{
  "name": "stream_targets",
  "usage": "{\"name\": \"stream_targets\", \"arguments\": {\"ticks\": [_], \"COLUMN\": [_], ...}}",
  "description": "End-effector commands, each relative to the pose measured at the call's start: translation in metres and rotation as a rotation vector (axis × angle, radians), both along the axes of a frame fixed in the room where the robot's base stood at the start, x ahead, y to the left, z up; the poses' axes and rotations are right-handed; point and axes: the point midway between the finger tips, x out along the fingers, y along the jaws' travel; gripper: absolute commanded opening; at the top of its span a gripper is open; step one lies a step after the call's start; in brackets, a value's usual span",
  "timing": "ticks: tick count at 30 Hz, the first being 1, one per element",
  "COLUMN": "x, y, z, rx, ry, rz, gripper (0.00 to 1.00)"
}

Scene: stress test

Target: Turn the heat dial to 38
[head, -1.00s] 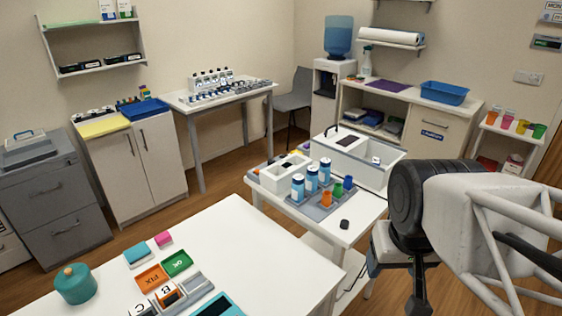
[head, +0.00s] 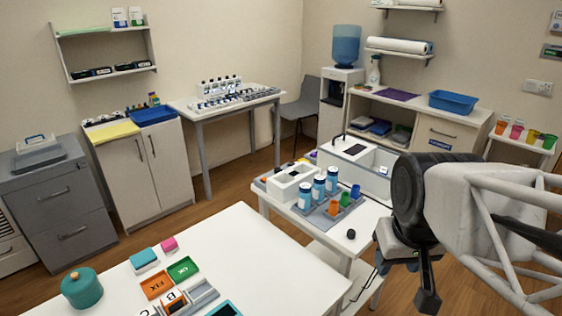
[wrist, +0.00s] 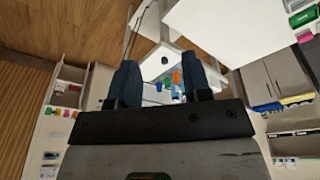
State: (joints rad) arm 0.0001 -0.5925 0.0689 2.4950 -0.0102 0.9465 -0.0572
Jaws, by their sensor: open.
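A white box-shaped appliance (head: 357,166) with a dark panel on top stands at the back of the small white table. A small blue-and-dark detail on its right side may be a dial, but no numbers are readable. A smaller white device (head: 291,184) with a dark top opening stands to its left. My gripper (wrist: 161,78) is open and empty, its two dark fingers apart in the wrist view. In the head view my arm hangs right of the small table, and part of the appliance's right end is close to or behind it. My gripper touches nothing visible.
Blue-and-white bottles (head: 319,187) and coloured cups (head: 344,197) stand on a grey tray at the small table's middle. A black round object (head: 351,234) lies near its front. A larger white table (head: 225,245) with coloured trays and a teal pot (head: 82,288) fills the foreground.

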Motion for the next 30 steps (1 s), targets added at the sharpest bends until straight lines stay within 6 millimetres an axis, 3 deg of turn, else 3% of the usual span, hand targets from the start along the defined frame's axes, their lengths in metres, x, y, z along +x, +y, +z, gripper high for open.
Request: {"name": "stream_targets", "arguments": {"ticks": [15,30], "x": [0.114,0.234], "y": [0.017,0.044], "z": [0.037,0.05], "rx": [-0.071,-0.132], "ry": [0.04,0.075], "rz": [0.381,0.776], "gripper": [0.45,0.45]}}
